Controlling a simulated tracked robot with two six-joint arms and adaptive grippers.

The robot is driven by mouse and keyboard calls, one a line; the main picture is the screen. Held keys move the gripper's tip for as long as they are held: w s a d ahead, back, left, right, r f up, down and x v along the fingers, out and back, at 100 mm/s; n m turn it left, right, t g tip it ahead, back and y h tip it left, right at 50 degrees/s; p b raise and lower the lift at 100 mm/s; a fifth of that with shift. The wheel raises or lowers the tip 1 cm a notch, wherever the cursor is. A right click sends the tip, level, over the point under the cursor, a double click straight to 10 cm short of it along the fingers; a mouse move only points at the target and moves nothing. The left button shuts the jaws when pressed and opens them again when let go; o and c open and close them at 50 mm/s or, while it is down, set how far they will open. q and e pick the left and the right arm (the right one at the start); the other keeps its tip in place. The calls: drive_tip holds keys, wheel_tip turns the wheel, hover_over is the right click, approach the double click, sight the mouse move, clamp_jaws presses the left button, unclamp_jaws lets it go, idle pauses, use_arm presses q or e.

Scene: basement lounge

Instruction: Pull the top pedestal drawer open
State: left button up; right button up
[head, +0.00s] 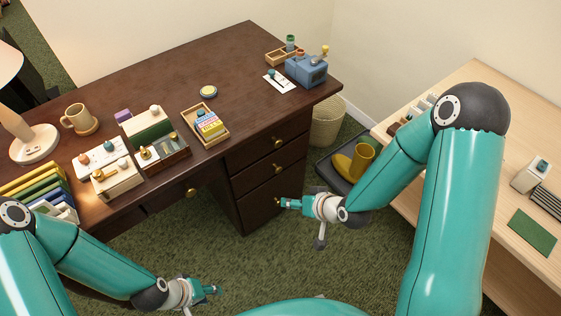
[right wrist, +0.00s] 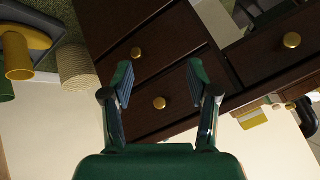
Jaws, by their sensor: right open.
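The dark brown desk's pedestal has a stack of drawers with round brass knobs. The top pedestal drawer (head: 262,146) looks shut, flush with the front; its knob (head: 278,142) is bare. My right gripper (head: 284,203) is in front of the pedestal, low in the picture near the lowest knob, and holds nothing. In the right wrist view, which is turned upside down, its two fingers (right wrist: 158,85) are spread apart. The top drawer's knob (right wrist: 159,103) appears between them, with a gap, and another pedestal knob (right wrist: 136,52) above. My left gripper (head: 214,290) is over the carpet, away from the desk; its jaw opening is unclear.
The desk top holds a mug (head: 80,118), a wooden tray with small boxes (head: 205,138) and a blue device (head: 306,69). A wicker basket (head: 327,122) and a tray with yellow boots (head: 354,162) stand right of the pedestal. A light wood table (head: 500,130) is at right.

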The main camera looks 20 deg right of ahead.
sight(279, 145)
drive_tip(key=w+d+n+t+y+b, duration=0.25)
drive_tip(key=w+d+t+b, duration=0.55)
drive_tip(key=b, duration=1.7)
drive_tip(key=shift+t, duration=0.7)
drive_tip(key=x, duration=0.5)
drive_tip(key=a+b+x, duration=0.1)
drive_tip(key=x, duration=0.4)
drive_tip(key=f+b+x, duration=0.1)
drive_tip(key=x, duration=0.4)
drive_tip(key=shift+a, duration=0.25)
drive_tip(key=shift+s, duration=0.1)
